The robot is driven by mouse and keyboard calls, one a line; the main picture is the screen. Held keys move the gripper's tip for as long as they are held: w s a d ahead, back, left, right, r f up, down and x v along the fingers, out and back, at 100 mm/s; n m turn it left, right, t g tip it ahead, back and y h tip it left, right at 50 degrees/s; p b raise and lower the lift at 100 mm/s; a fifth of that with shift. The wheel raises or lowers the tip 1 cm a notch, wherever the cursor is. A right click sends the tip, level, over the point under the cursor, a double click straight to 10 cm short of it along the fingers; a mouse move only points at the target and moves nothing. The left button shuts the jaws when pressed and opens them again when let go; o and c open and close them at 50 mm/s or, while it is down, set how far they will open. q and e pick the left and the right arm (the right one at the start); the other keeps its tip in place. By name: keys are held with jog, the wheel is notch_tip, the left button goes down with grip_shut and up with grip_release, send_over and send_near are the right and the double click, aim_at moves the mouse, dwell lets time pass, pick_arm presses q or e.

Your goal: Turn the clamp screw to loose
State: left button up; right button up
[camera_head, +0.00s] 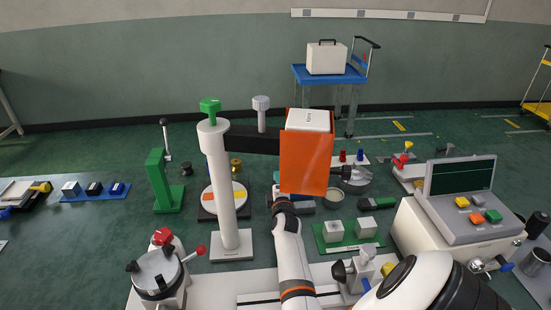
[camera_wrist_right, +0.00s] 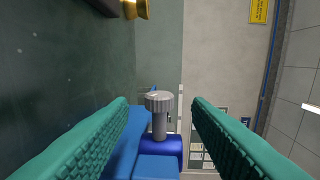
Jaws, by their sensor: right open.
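In the right wrist view, the clamp screw (camera_wrist_right: 159,102), with a grey knurled head and a paler shank, stands out from a blue block (camera_wrist_right: 155,165) with a rounded blue collar. My right gripper (camera_wrist_right: 160,105) is open. Its two teal ribbed fingers lie one on each side of the screw, with a gap on both sides. In the head view my right forearm, white with orange bands, reaches up the middle, and its fingers cannot be made out clearly. My left gripper is not in view.
A white column (camera_head: 220,190) with a green knob (camera_head: 210,105) stands left of my right arm. A dark beam (camera_head: 255,139) carrying a grey knob (camera_head: 261,104) runs right from it. A grey console (camera_head: 462,200) stands to the right. A round grey pot (camera_head: 157,272) stands at front left.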

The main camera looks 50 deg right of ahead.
jog(key=b+x, duration=0.1)
jog(key=x, duration=0.5)
grip_shut()
jog(key=g+y+p, duration=0.2)
jog(key=g+p, duration=0.1)
jog(key=p, duration=0.7)
jog(key=shift+r+y+p, duration=0.1)
jog(key=shift+y+p, duration=0.2)
jog(key=shift+p, duration=0.05)
jog(key=shift+s+a+f+g+y+p, duration=0.1)
jog(key=shift+f+g+y+p, duration=0.25)
jog(key=shift+f+g+y, duration=0.3)
jog(key=shift+r, duration=0.1)
